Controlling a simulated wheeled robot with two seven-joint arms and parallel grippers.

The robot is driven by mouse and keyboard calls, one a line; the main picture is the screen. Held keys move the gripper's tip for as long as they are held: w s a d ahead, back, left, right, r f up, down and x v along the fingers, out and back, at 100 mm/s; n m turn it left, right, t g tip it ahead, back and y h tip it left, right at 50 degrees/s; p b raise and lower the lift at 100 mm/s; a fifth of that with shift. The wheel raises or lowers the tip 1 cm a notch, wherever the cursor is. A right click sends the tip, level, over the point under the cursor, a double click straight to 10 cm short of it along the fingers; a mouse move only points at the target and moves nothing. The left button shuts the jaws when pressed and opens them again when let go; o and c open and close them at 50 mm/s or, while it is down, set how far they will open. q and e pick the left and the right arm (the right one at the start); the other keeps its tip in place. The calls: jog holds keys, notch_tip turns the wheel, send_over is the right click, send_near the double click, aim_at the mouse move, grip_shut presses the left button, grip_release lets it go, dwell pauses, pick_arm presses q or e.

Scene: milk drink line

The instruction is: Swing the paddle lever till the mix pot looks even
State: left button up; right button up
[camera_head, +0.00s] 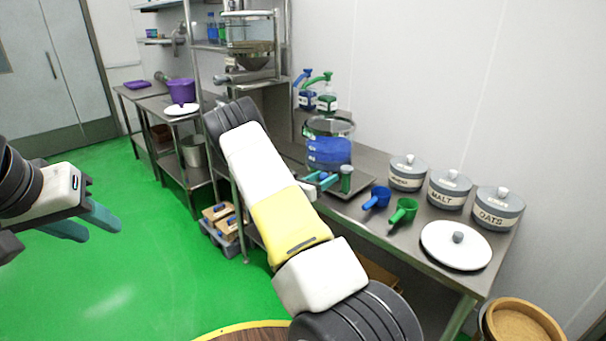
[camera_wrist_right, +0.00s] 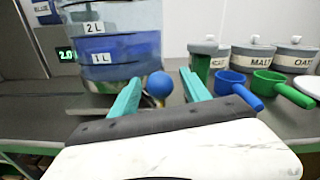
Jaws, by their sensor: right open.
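The mix pot (camera_head: 329,153) is a clear vessel on the steel table. In the right wrist view the mix pot (camera_wrist_right: 118,46) has 2 L and 1 L labels, with paler blue above and deeper blue below. The blue ball knob of the paddle lever (camera_wrist_right: 158,84) shows in front of the pot's lower right side. My right gripper (camera_wrist_right: 160,78) is open, its teal fingers on either side of the knob in that view; contact cannot be told. In the head view my right gripper (camera_head: 328,182) is beside the pot's base. My left gripper (camera_head: 92,222) is open and empty over the green floor.
Blue (camera_head: 377,198) and green (camera_head: 403,212) scoops lie right of the gripper. Lidded jars, including malt (camera_head: 449,189) and oats (camera_head: 497,208), stand behind them. A white lid (camera_head: 455,246) lies at the front right. Pump bottles (camera_head: 326,98) stand behind the pot.

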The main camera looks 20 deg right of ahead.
jog(key=shift+d, duration=0.1)
grip_shut()
dwell(1.4)
